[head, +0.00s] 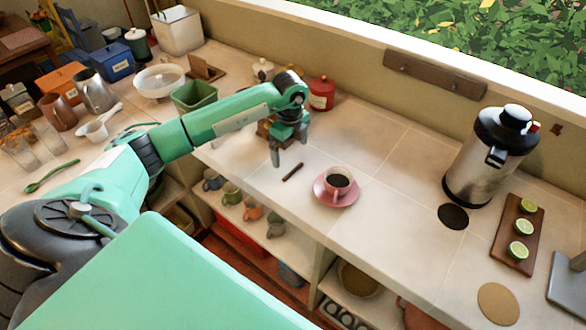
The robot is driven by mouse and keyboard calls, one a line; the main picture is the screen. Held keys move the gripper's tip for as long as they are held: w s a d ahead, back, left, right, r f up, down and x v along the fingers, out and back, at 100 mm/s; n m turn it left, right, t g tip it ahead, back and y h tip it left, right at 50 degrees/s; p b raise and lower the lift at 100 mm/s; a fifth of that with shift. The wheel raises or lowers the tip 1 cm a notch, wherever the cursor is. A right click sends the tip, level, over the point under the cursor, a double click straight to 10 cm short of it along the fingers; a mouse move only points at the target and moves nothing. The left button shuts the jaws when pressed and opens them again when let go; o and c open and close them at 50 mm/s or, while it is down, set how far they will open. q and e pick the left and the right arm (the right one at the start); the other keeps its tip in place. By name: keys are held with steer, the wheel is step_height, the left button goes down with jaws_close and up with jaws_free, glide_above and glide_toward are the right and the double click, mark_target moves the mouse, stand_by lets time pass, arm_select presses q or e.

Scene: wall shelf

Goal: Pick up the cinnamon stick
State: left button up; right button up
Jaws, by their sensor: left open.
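The cinnamon stick (292,171) is a short dark brown rod lying on the pale tiled counter, left of a pink cup and saucer. My left gripper (276,160) is open and empty. Its fingers point down just to the left of the stick in the head view, and I see no contact with it. How high the fingertips are above the counter is hard to tell. My right gripper is not in the picture.
The pink saucer (322,193) with a dark-filled cup (338,181) stands close by on the right. A red canister (321,93) and a green bin (193,97) stand behind. A steel dispenser (484,165) and a board (511,255) with lime halves are farther right.

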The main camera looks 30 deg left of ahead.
mark_target(293, 170)
arm_select(q)
step_height(293, 170, down, 3)
steer(key=shift+r, duration=0.2)
steer(key=shift+f+p, duration=0.2)
steer(key=shift+p, duration=0.3)
steer(key=f, duration=0.1)
steer(key=f+p, duration=0.2)
steer(key=f, duration=0.1)
steer(key=shift+w+d+f, duration=0.1)
steer(key=shift+w+d, duration=0.1)
steer(key=shift+d, duration=0.05)
steer(key=shift+f, duration=0.3)
steer(key=c, duration=0.9)
